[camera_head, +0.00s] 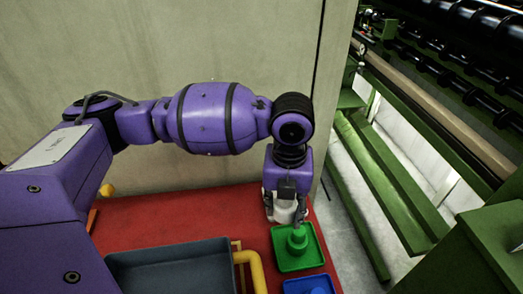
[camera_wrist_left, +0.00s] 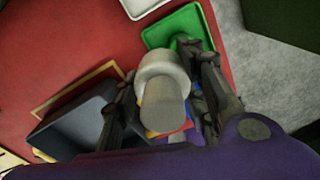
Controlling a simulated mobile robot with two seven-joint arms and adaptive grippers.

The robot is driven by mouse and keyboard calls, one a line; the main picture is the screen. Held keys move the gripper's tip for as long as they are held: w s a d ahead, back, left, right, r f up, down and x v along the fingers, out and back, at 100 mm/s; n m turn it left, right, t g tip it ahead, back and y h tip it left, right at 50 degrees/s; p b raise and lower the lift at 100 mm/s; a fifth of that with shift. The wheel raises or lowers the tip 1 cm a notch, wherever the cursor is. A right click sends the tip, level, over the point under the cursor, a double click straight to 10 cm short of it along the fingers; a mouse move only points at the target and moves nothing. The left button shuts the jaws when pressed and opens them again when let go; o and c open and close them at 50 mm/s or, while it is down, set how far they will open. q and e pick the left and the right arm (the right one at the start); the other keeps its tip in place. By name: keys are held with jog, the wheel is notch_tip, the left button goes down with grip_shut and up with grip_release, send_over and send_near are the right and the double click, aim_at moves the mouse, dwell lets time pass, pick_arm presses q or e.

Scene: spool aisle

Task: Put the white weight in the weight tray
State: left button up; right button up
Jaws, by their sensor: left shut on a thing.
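My left gripper (camera_head: 285,212) is shut on the white weight and points down over the red table top. The white weight (camera_head: 284,209) shows between the fingers. In the left wrist view, the weight (camera_wrist_left: 163,97) is a stepped cylinder, wide and narrow, between the two dark fingers of the gripper (camera_wrist_left: 170,100). A dark grey tray (camera_head: 172,251) stands to the left and nearer in the head view; it also shows in the left wrist view (camera_wrist_left: 66,128). The pictures do not say which tray is the weight tray. My right gripper is out of view.
A green tray (camera_head: 279,264) with a green weight (camera_head: 297,239) lies just in front of the gripper. A blue tray (camera_head: 292,288) is nearer. A yellow tube (camera_head: 254,263) stands beside the grey tray. A pale tray (camera_wrist_left: 139,8) shows in the wrist view. Green machinery (camera_head: 400,190) is right.

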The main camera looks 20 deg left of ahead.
pick_arm(q)
jog(key=w+a+f, duration=0.1)
jog(key=w+f, duration=0.2)
jog(key=w, duration=0.1)
jog(key=w+a+f, duration=0.1)
jog(key=w+f, duration=0.2)
jog(key=w, duration=0.1)
jog(key=w+a+f+b, duration=0.1)
jog(key=w+a+f, duration=0.1)
jog(key=w+f, duration=0.1)
jog(key=shift+w, duration=0.5)
jog(key=shift+w+f, duration=0.1)
jog(key=shift+w, duration=0.05)
jog(key=shift+w+f, duration=0.1)
jog(key=shift+f, duration=1.6)
jog(key=o, duration=0.9)
jog(key=shift+f, duration=0.2)
jog(key=o, duration=0.5)
jog(key=shift+c, duration=0.2)
